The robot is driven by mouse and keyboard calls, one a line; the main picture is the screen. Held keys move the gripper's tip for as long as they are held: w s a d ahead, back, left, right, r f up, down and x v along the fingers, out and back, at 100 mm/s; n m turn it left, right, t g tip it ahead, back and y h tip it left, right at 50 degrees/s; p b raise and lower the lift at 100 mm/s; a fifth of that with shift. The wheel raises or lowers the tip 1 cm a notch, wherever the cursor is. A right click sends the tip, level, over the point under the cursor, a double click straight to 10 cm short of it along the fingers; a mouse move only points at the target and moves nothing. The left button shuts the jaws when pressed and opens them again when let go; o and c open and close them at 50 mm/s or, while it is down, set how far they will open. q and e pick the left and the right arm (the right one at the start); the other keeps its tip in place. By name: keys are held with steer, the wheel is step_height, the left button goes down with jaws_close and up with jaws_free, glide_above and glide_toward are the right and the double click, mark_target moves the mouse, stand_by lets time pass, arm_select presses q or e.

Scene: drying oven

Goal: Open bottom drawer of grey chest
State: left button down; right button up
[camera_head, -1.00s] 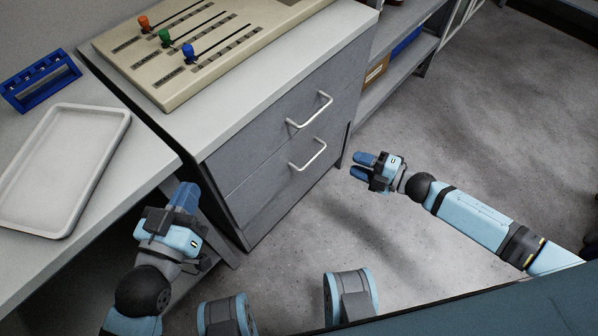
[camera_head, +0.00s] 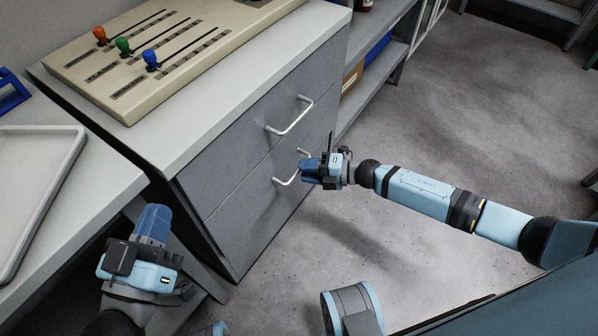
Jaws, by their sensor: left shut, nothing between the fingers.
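The grey chest (camera_head: 250,150) stands in the middle of the view, with two drawer fronts and a pale bar handle on each. The upper handle (camera_head: 291,120) is clear. The bottom drawer (camera_head: 240,222) looks closed, and its handle (camera_head: 284,180) is partly hidden by my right gripper (camera_head: 309,171). That gripper's blue fingers are at the right part of this handle; I cannot tell whether they touch it or how far apart they are. My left gripper (camera_head: 153,222) is shut and empty, left of the chest and below the bench edge.
A beige slider panel (camera_head: 165,50) lies on the chest top. A white tray (camera_head: 40,160) and a blue rack (camera_head: 10,90) are on the left bench. A shelf (camera_head: 375,70) with boxes stands behind the chest. Floor (camera_head: 430,130) to the right is open.

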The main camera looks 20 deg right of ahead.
steer(key=shift+x, duration=1.3)
arm_select(q)
steer(key=shift+f, duration=0.5)
arm_select(e)
jaws_close()
arm_select(q)
steer(key=shift+r, duration=0.1)
arm_select(e)
steer(key=shift+d, duration=0.1)
